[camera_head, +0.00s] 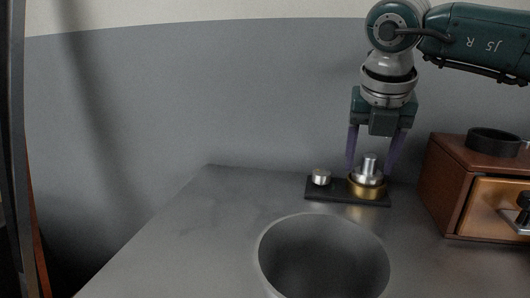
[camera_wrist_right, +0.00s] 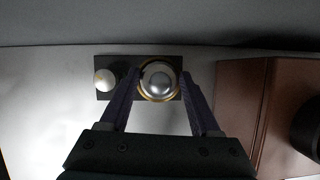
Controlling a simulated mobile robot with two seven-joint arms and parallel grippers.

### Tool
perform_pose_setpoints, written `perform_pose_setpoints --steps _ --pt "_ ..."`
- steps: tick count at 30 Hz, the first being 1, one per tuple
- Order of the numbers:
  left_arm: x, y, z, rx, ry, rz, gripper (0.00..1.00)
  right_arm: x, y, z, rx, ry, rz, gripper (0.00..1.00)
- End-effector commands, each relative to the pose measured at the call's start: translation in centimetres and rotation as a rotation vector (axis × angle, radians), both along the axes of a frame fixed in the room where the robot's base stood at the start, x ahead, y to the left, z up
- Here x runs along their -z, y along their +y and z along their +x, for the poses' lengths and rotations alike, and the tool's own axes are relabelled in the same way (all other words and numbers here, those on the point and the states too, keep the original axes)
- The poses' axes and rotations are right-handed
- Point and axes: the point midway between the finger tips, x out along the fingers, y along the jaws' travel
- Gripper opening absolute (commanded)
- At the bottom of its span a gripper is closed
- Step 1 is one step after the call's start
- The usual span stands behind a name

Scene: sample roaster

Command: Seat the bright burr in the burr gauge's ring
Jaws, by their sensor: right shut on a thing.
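The bright burr (camera_head: 369,174) is a silver piece with a wide lower body and a narrower knob on top. It stands upright at the brass ring (camera_head: 366,191) of the burr gauge, whose black base (camera_head: 338,194) lies on the table. My right gripper (camera_head: 371,169) points down, its two purple fingers on either side of the burr, shut on it. In the right wrist view the burr (camera_wrist_right: 159,81) shows round and roughly centred inside the ring's gold rim. Whether it rests fully down in the ring is hard to tell. My left gripper is not in view.
A small silver knob (camera_head: 321,177) stands on the base's left end. A large grey bowl (camera_head: 275,236) is in front. A brown wooden box (camera_head: 446,190) with a drawer and a black round piece (camera_head: 494,140) on top is at right. The table's left part is clear.

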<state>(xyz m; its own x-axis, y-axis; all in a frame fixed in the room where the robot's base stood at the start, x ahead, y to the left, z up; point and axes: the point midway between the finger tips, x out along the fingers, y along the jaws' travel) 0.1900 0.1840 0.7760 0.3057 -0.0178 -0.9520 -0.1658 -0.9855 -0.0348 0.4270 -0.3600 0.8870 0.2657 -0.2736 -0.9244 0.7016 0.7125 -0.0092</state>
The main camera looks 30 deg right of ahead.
Motion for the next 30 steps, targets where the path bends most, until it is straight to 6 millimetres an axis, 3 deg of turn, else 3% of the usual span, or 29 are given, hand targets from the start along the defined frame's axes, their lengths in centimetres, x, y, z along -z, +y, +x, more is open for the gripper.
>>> perform_pose_setpoints --steps 8,9,16,25,30 --pt "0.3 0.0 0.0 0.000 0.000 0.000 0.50 0.2 0.0 0.0 0.001 -0.002 0.000 0.00" --pt "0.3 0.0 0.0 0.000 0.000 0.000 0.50 0.3 0.0 0.0 0.000 0.000 0.000 0.65" --pt "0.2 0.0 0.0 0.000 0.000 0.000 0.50 0.2 0.0 0.0 0.000 0.000 0.000 0.91" --pt "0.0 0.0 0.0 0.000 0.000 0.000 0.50 -0.1 0.0 0.0 0.001 0.000 0.000 0.94" --pt "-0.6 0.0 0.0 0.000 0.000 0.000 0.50 -2.0 0.5 -0.4 -0.002 -0.003 0.000 0.94"
